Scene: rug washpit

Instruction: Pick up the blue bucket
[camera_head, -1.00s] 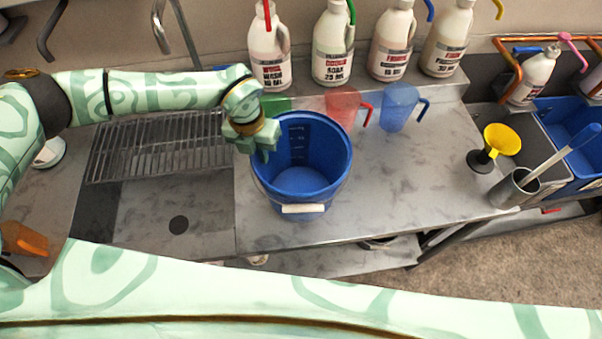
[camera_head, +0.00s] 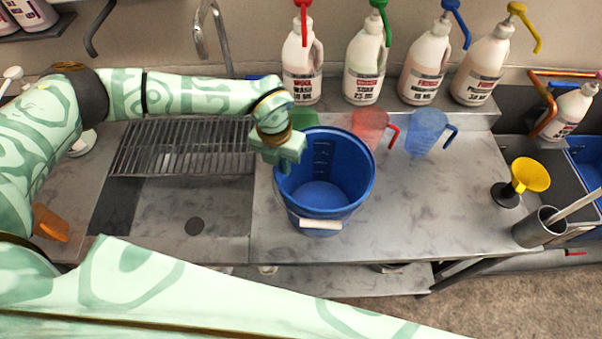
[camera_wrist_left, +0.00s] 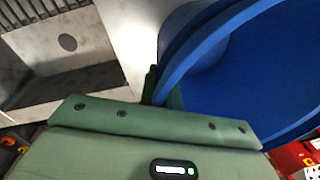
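The blue bucket (camera_head: 345,195) stands upright on the grey counter, with a white handle grip hanging at its front. My left gripper (camera_head: 284,165) is at the bucket's left rim, pointing down. In the left wrist view the bucket (camera_wrist_left: 265,75) fills the upper right. There the left gripper's (camera_wrist_left: 162,90) green fingers lie close on either side of the rim, with the blue wall between them, so it looks shut on the rim. The fingertips are partly hidden by the gripper body and bucket. My right gripper is not in view.
A red jug (camera_head: 369,126) and a blue jug (camera_head: 425,132) stand behind the bucket. Several pump bottles (camera_head: 366,65) line the shelf behind. A yellow funnel (camera_head: 530,175) and a grey cup (camera_head: 540,228) stand at right. The sink and drying rack (camera_head: 180,160) lie left. Counter right of the bucket is clear.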

